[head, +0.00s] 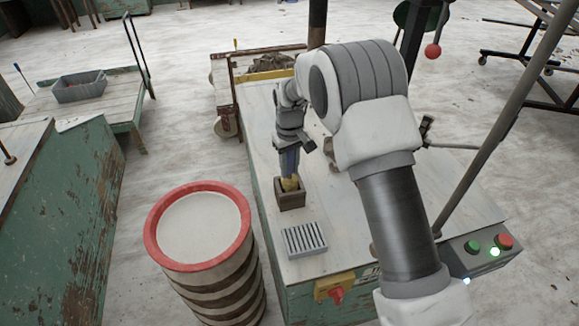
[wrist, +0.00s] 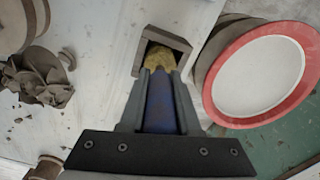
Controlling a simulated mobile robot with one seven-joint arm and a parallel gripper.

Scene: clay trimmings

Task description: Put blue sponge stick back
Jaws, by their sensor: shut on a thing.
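The blue sponge stick (wrist: 160,105) has a blue handle and a yellow sponge end, which shows in the wrist view at the mouth of a small square brown box (wrist: 178,41). My gripper (wrist: 159,80) is shut on the blue handle. In the head view my gripper (head: 288,155) points down above the box (head: 291,199), which stands on the white worktop. The yellow end (head: 290,184) is at the box opening. How deep it sits inside is hidden.
A grey slotted block (head: 304,240) lies in front of the box. A red-rimmed drum (head: 150,240) stands left of the worktop. Brown clay trimmings (wrist: 37,76) lie to the left in the wrist view. A control panel with buttons (head: 483,247) is at the right front.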

